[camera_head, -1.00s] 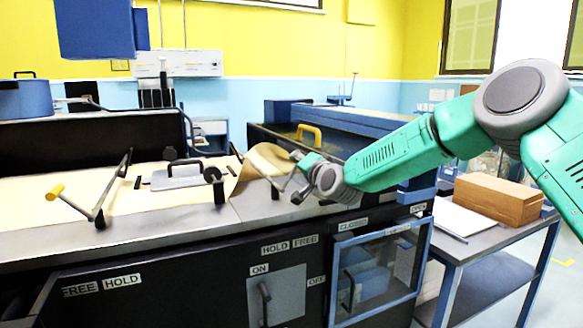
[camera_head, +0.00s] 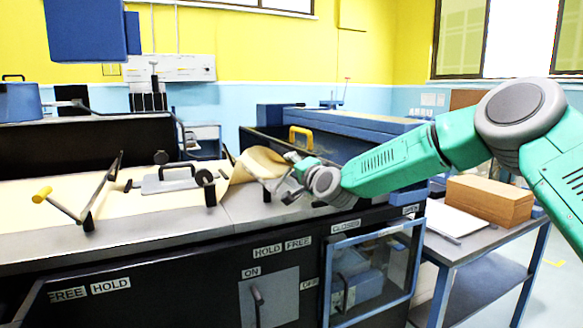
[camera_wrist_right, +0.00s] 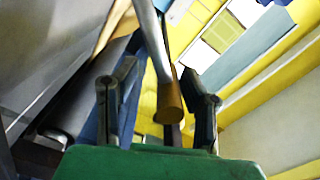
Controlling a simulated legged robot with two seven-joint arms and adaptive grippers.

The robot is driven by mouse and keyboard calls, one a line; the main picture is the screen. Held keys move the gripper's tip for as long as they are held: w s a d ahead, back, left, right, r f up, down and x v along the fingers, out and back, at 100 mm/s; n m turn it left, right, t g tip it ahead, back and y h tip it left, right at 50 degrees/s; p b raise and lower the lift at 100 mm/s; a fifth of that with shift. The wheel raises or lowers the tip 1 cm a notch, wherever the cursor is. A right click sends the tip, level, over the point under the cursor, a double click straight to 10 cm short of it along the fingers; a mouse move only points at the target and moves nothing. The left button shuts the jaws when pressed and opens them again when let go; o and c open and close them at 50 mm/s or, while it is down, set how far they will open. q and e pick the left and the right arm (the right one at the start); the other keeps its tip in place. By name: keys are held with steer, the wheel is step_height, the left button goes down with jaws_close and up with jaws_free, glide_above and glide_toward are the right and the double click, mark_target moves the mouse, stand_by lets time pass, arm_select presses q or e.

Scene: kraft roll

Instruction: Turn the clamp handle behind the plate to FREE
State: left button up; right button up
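My right gripper (camera_head: 287,182) is over the right end of the bench, beside the curled paper end and a slanted dark bar (camera_head: 228,155). In the right wrist view my right gripper (camera_wrist_right: 160,100) is open, its two fingers apart. A grey rod ending in a brownish-yellow grip (camera_wrist_right: 170,98) shows between them; I cannot tell whether they touch it. HOLD and FREE labels (camera_head: 283,248) are on the front. My left gripper is out of view.
A crank bar with a yellow grip (camera_head: 42,194) stands at the left of the bench. A panel with an ON/OFF lever (camera_head: 257,305) and a blue-framed window (camera_head: 372,275) are on the front. A cardboard box (camera_head: 490,200) sits on the side table at right.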

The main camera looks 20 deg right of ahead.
steer(key=shift+r, duration=0.1)
steer(key=shift+s, duration=0.2)
steer(key=s, duration=1.1)
steer(key=shift+s+d, duration=0.25)
steer(key=shift+d, duration=0.05)
